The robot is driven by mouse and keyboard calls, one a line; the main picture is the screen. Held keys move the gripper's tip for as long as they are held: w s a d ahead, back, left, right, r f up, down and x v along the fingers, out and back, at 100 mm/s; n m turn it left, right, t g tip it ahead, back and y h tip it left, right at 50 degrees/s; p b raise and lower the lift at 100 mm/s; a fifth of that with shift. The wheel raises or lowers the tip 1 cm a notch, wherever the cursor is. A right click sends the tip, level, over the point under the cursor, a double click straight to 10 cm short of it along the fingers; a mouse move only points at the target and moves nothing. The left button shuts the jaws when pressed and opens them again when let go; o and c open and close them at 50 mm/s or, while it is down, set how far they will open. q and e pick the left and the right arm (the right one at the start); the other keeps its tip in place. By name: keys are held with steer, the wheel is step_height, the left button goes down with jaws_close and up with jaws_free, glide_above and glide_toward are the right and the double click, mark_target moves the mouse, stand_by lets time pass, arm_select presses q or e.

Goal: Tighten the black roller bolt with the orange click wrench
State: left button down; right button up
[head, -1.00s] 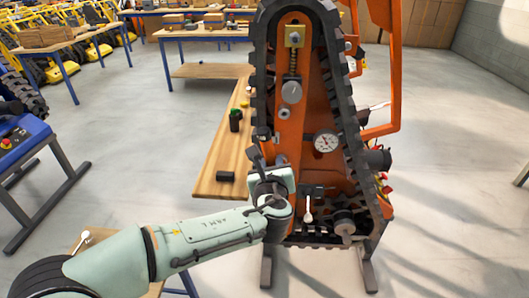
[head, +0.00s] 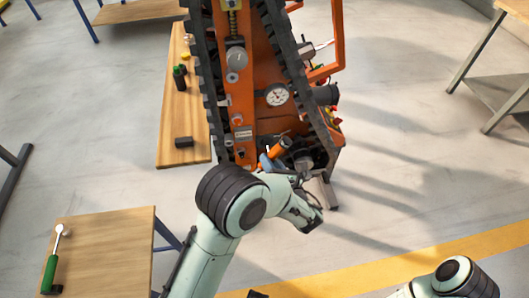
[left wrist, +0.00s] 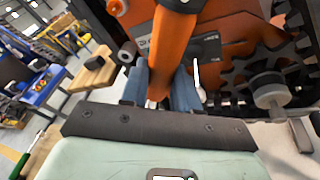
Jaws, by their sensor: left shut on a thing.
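The orange click wrench (head: 281,147) shows as an orange handle at the lower front of the tracked carrier in the head view. In the left wrist view its orange handle (left wrist: 174,38) runs upward between my fingers; its far end is out of frame. My left gripper (left wrist: 160,88) has its blue fingers shut on that handle. In the head view the gripper (head: 269,159) is partly covered by my arm. A dark roller (left wrist: 127,53) shows left of the handle in the wrist view. I cannot tell which bolt is the black roller bolt. My right gripper is not in view.
The carrier's black track (head: 204,75) and orange frame stand close ahead, with a round gauge (head: 277,95). A dark sprocket (left wrist: 262,68) is right of my fingers. A green-handled wrench (head: 50,272) lies on a wooden table (head: 110,250) at lower left.

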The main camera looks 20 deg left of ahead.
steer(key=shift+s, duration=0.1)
arm_select(q)
steer(key=shift+d, duration=0.1)
steer(key=shift+w+r+y, duration=0.2)
steer(key=shift+y, duration=0.1)
steer(key=s+a+r+n+h+b, duration=0.1)
steer(key=s+a+n+h+b, duration=0.1)
steer(key=a+n+b, duration=0.2)
steer(key=s+a+n+h+b, duration=0.2)
steer(key=a+n+b, duration=0.3)
steer(key=a, duration=0.4)
steer(key=shift+a+r+t, duration=0.3)
steer(key=shift+r, duration=0.05)
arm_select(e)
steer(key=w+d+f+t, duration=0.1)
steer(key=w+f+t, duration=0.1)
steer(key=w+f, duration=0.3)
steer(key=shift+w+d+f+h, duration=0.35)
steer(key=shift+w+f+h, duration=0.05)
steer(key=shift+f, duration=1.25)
